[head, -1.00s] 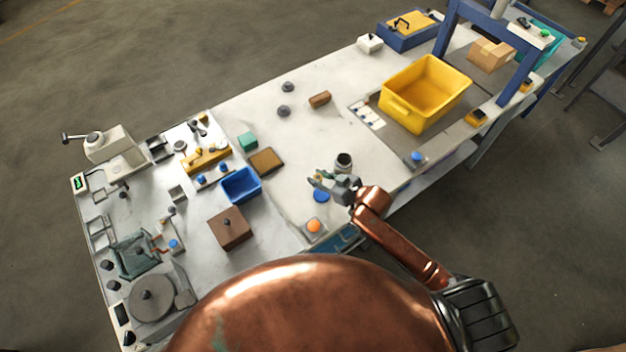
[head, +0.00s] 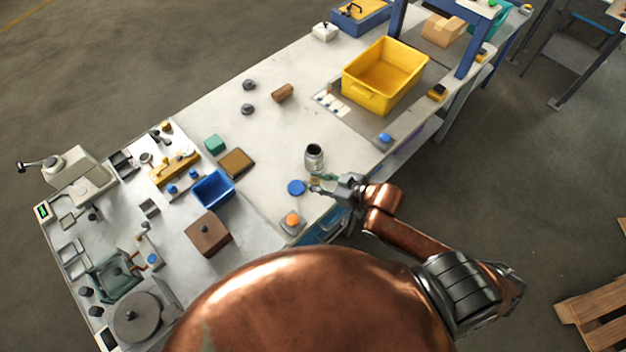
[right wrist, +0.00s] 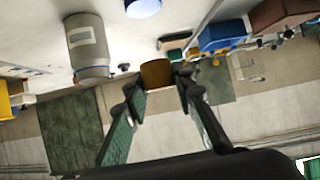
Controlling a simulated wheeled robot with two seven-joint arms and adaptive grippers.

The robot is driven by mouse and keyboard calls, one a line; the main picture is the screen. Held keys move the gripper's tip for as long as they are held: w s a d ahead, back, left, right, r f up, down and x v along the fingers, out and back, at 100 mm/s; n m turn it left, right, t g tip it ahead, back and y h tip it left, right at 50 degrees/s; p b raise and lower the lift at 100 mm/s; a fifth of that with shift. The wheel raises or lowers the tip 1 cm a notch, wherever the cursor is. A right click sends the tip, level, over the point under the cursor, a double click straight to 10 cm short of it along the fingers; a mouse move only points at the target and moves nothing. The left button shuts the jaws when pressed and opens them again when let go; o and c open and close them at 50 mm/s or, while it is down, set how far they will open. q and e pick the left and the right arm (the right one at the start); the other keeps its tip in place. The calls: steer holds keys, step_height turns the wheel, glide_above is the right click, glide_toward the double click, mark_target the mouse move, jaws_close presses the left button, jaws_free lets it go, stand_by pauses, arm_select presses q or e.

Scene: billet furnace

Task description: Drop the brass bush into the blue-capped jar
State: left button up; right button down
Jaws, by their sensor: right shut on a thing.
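The jar (head: 314,160) is grey, upright and open at the top on the bench. Its blue cap (head: 296,188) lies flat on the bench just in front of it. My right gripper (head: 316,184) is just right of the cap and in front of the jar. In the right wrist view its fingers (right wrist: 158,88) are shut on the small brown-gold brass bush (right wrist: 157,73). The jar (right wrist: 88,45) stands to the left of the bush there, apart from it, and the blue cap (right wrist: 143,7) is at the top edge. My left gripper is not in view.
An orange button box (head: 292,221) is at the bench's front edge. A blue bin (head: 213,188) and a brown block (head: 208,234) stand to the left. A yellow crate (head: 384,76) is at the back right. The bench behind the jar is mostly clear.

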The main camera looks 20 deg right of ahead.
steer(key=shift+w+r, duration=0.1)
steer(key=shift+r, duration=0.05)
steer(key=shift+w+r+p, duration=0.2)
steer(key=shift+w+p, duration=0.1)
steer(key=shift+p, duration=0.2)
steer(key=w+d+r+p, duration=0.4)
steer(key=w+p, duration=0.2)
steer(key=w, duration=0.1)
steer(key=w+d+r+p, duration=0.4)
steer(key=w+p, duration=0.1)
steer(key=w, duration=0.1)
step_height(320, 180, down, 6)
steer(key=b, duration=0.6)
steer(key=shift+w+a, duration=0.1)
steer(key=shift+w, duration=0.05)
steer(key=shift+r, duration=0.1)
